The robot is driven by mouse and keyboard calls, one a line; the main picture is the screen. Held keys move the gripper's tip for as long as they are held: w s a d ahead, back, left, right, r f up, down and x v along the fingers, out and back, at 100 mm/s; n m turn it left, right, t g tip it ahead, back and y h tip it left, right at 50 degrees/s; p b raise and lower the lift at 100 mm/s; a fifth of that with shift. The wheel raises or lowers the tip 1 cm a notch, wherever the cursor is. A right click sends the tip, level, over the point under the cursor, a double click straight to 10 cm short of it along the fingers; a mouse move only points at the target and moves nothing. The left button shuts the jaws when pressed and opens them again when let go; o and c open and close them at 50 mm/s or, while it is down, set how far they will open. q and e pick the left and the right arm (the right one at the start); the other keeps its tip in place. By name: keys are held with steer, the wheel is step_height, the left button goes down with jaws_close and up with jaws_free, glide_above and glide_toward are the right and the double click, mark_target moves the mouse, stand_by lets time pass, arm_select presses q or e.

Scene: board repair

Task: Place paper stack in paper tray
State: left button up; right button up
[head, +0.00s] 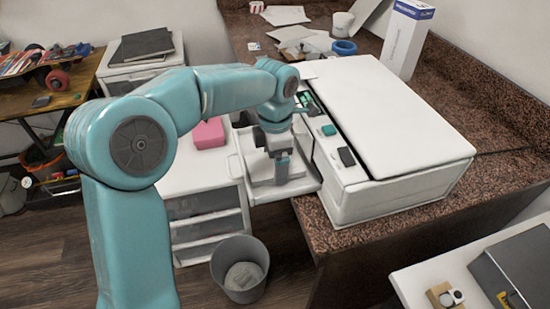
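The white printer (388,115) sits on a brown speckled counter. Its paper tray (308,186) is pulled out at the left side of the printer. My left gripper (281,178) points down into the tray area, with its arm coming in from the left. A pale, flat surface that looks like the paper stack (262,176) lies under and around the fingers, inside the tray walls. The gripper hides part of it, and I cannot tell whether the fingers hold it. My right gripper is out of view.
A white drawer unit (207,215) with a pink block (208,133) stands left of the tray. A grey bin (240,268) is on the floor below.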

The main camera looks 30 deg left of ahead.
arm_select(q)
steer(key=o, duration=0.9)
steer(key=shift+w+f, duration=0.1)
steer(key=shift+f, duration=0.1)
steer(key=shift+c, duration=0.2)
steer(key=shift+r, duration=0.45)
step_height(320, 180, up, 12)
steer(key=p, duration=0.2)
steer(key=shift+f+p, duration=0.2)
steer(key=shift+p, duration=0.15)
